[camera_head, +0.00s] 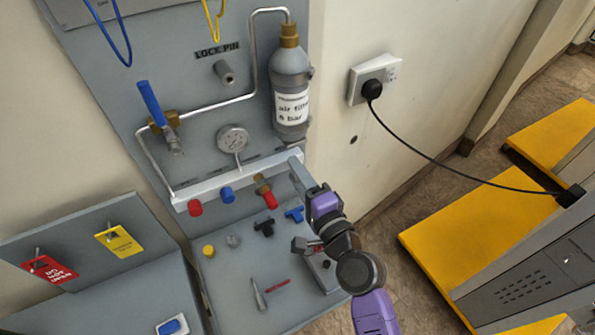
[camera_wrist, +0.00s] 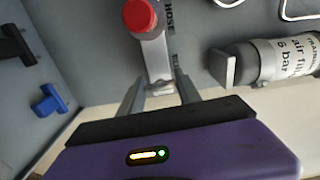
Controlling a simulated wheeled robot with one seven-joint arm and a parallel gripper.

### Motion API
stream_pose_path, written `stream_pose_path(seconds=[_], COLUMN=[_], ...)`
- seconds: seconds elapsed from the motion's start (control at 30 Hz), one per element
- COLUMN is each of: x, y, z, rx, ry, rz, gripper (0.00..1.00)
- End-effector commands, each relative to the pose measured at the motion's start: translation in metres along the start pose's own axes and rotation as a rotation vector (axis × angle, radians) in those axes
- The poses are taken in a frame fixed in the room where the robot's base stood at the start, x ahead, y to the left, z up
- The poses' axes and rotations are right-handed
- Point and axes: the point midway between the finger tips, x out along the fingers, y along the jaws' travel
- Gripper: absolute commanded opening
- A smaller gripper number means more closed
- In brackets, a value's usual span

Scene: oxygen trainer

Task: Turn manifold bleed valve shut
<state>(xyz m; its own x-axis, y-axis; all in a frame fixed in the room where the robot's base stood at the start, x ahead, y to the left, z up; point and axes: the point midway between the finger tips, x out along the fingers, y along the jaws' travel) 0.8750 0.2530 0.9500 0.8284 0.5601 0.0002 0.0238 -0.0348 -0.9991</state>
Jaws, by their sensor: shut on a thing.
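The silver manifold (camera_head: 225,178) runs across the grey panel, with red and blue knobs below it. My gripper (camera_head: 299,172) is at the manifold's right end, coming from the lower right. In the wrist view my gripper (camera_wrist: 159,93) has one finger on each side of a small grey metal part (camera_wrist: 158,87) at the manifold's end. The fingers are shut on this part, which I take to be the bleed valve handle. Its exact angle is mostly hidden by the fingers and my purple gripper body. A red knob (camera_wrist: 141,15) shows just beyond it.
The air filter bottle (camera_head: 291,92) hangs close above my gripper, also in the wrist view (camera_wrist: 285,58). A gauge (camera_head: 233,139) and blue lever (camera_head: 151,104) are to the left. Black (camera_head: 264,227) and blue (camera_head: 294,214) tee pieces lie below. A cable (camera_head: 450,160) crosses at right.

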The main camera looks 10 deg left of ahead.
Motion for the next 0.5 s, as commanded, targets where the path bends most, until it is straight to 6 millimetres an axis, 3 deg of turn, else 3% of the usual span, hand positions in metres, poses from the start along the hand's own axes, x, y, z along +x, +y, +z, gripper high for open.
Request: stream_pose_path(seconds=[0.5], x=[-0.0004], y=[0.0014], z=[-0.0009], rx=[0.061], ry=[0.002], rz=[0.002], gripper=[0.00])
